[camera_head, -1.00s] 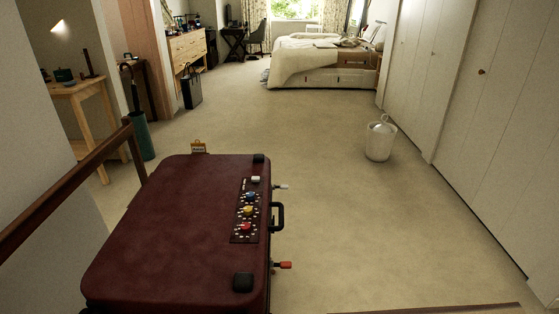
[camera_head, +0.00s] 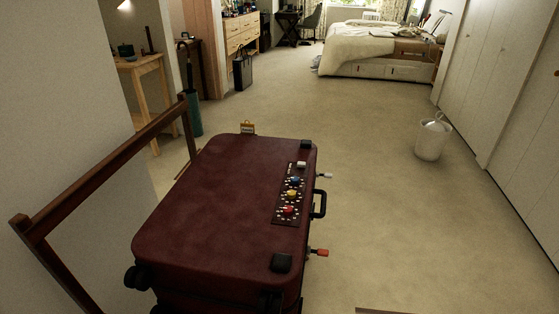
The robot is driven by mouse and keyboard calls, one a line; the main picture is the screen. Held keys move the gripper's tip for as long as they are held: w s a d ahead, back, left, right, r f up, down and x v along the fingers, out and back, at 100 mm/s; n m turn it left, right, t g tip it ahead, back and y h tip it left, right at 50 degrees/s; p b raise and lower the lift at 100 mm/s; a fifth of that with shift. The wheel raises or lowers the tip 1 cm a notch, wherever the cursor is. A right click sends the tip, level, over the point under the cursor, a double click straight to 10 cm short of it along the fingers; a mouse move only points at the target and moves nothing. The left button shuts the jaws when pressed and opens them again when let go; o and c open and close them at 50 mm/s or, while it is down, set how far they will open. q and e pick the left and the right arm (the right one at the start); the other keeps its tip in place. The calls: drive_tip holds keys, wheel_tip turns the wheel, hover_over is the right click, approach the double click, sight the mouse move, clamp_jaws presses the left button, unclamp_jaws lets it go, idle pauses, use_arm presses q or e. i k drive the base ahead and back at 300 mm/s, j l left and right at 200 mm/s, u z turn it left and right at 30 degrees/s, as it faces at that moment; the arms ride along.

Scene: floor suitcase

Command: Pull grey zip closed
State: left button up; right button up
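A dark red suitcase (camera_head: 215,200) lies flat on the carpet in the lower middle of the head view, with black wheels at its near left corner. A whitish-grey zip pull (camera_head: 325,175) sticks out from its right side near the far end. A red-orange pull (camera_head: 319,252) sticks out from the same side near the front. A black handle (camera_head: 319,204) sits between the two pulls. Whether the zip is open or closed is too small to tell. Neither of my grippers is in view.
A brown wooden rail (camera_head: 110,160) runs along the left of the suitcase. A white bin (camera_head: 432,138) stands on the carpet to the right, near the closet doors (camera_head: 500,90). Carpet (camera_head: 400,215) right of the suitcase is clear. A bed (camera_head: 380,55) is far back.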

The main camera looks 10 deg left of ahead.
sight(327, 176)
drive_tip(key=i+l+u, duration=0.7)
drive_tip(key=u, duration=0.15)
drive_tip(key=i+l+u, duration=0.15)
drive_tip(key=l+u, duration=0.15)
drive_tip(key=i+l+u, duration=0.1)
drive_tip(key=l+u, duration=0.15)
drive_tip(key=l, duration=0.25)
drive_tip(key=i+l+u, duration=0.1)
drive_tip(key=l+u, duration=0.45)
drive_tip(key=l, duration=0.25)
drive_tip(key=l+u, duration=0.3)
drive_tip(key=l, duration=0.1)
